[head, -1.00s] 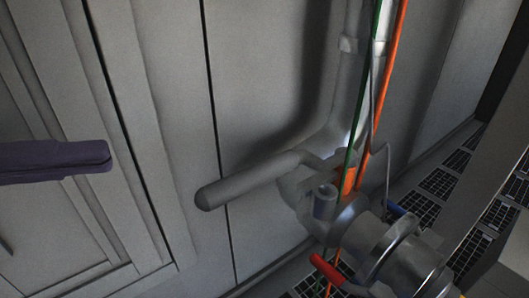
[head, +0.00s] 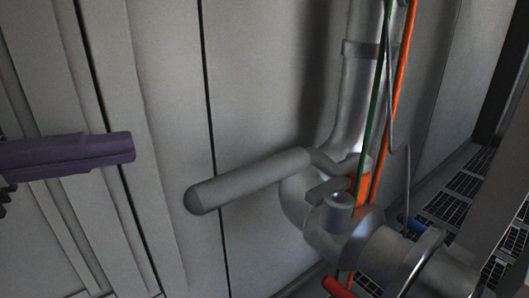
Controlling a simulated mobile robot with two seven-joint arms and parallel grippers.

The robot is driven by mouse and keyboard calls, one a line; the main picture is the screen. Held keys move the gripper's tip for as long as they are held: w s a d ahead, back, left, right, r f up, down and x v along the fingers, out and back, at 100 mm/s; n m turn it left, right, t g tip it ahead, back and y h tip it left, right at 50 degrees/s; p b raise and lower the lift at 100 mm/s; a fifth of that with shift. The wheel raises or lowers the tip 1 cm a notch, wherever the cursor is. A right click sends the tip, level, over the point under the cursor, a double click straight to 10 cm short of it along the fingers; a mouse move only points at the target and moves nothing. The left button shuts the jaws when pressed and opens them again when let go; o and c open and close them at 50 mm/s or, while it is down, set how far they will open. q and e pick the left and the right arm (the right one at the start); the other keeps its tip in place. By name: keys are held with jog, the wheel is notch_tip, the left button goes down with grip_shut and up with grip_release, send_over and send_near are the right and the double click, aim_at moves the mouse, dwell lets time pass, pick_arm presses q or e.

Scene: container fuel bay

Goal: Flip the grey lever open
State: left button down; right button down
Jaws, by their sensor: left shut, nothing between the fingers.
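The grey lever (head: 250,178) is a thick rounded bar on the grey pipe fitting. It points left from the fitting and slopes slightly down toward its rounded free end. My left gripper (head: 132,148) comes in from the left edge with its purple fingers shut and nothing between them. In the picture its tip is left of the lever's free end and a little higher, with a visible gap between them. My right gripper is not in view.
A grey pipe (head: 355,100) rises behind the fitting, with a green cable (head: 371,110) and an orange cable (head: 402,70) beside it. A red handle (head: 337,287) sits below. Grey wall panels (head: 260,70) stand behind the lever. Dark floor grating lies at right.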

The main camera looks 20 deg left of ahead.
pick_arm(q)
jog(key=w+d+f, duration=0.1)
jog(key=w+d, duration=0.1)
jog(key=d, duration=0.6)
jog(key=shift+d+b, duration=0.3)
jog(key=shift+s, duration=0.1)
